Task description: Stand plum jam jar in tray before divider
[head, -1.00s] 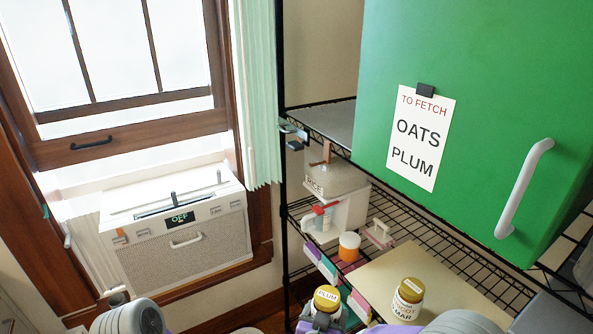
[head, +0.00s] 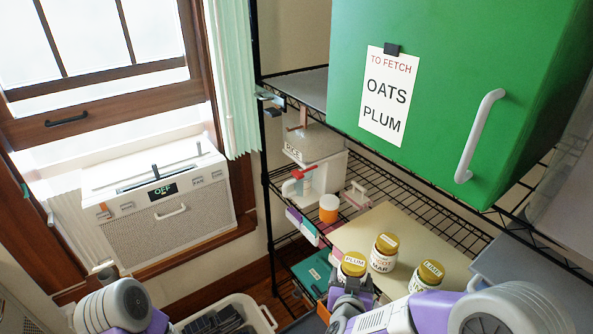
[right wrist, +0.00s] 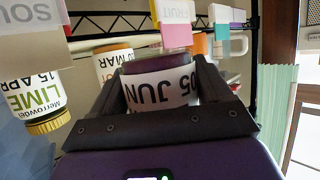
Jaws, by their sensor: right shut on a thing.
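The plum jam jar (head: 352,266) has a gold lid marked PLUM and stands upright in my right gripper (head: 350,284), in front of the cream board's left edge. In the right wrist view the dark purple jar (right wrist: 160,84) shows upside down between the fingers (right wrist: 165,95), its label reading 05 JUN. My right gripper is shut on it. A white tray-like container (head: 268,316) with dark contents is cut off at the bottom edge; I cannot make out a divider. My left arm shows at bottom left, but its gripper is out of view.
An apricot jar (head: 383,254) and a lime jar (head: 427,275) stand on the cream board (head: 405,222), close to the plum jar. An orange-and-white pot (head: 328,208) and a RICE bin (head: 315,150) are on the wire shelf behind. A green cabinet (head: 470,60) overhangs the shelf.

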